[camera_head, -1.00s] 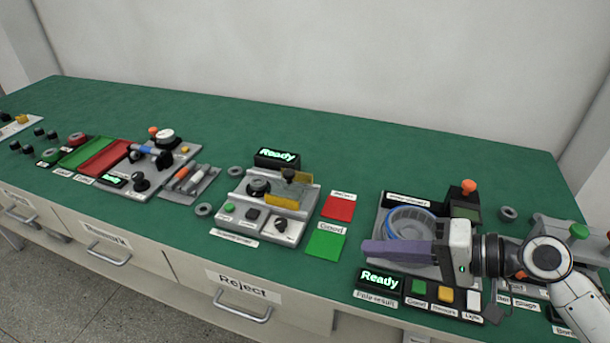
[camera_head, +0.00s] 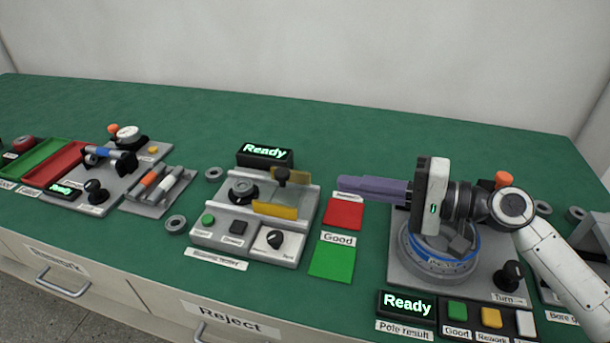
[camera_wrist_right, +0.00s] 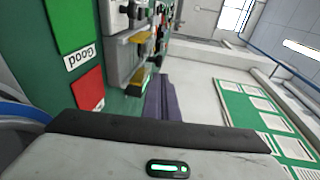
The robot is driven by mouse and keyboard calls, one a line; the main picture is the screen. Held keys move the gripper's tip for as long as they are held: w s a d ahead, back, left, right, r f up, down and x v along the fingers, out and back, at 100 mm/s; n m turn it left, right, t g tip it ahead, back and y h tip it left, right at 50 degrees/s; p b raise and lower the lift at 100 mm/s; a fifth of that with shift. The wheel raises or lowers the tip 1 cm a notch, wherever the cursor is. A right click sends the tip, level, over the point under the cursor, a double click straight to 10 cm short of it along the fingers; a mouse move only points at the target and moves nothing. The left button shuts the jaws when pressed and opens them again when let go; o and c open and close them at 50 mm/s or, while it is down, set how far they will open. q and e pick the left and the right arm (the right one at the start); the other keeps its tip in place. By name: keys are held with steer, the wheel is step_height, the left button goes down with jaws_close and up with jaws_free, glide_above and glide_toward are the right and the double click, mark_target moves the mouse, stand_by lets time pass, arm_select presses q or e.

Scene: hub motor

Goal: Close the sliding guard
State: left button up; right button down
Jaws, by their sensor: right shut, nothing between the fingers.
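The sliding guard (camera_head: 276,210) is a yellow panel piece with a black knob on top, on the grey station (camera_head: 210,236) in the middle of the table. A second yellow part shows behind it near the knob. In the right wrist view yellow parts of it (camera_wrist_right: 140,75) show past the fingers. My right gripper (camera_head: 343,183) has purple fingers pointing left. It is shut and empty, to the right of the guard and apart from it, near the red square. It also shows in the right wrist view (camera_wrist_right: 158,90). My left gripper is not in view.
A Ready display (camera_head: 265,154) stands behind the guard station. A red square (camera_head: 343,214) and a green square (camera_head: 332,260) lie to its right. A pole-result station (camera_head: 400,270) with a round stator (camera_head: 430,262) is under my right arm. Table behind is clear.

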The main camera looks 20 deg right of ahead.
mark_target(288, 175)
arm_select(q)
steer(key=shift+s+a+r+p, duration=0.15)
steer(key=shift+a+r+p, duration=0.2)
steer(key=shift+p, duration=0.45)
arm_select(e)
steer(key=x, duration=0.9)
steer(key=shift+w+a+f, duration=0.15)
steer(key=shift+w+a, duration=0.1)
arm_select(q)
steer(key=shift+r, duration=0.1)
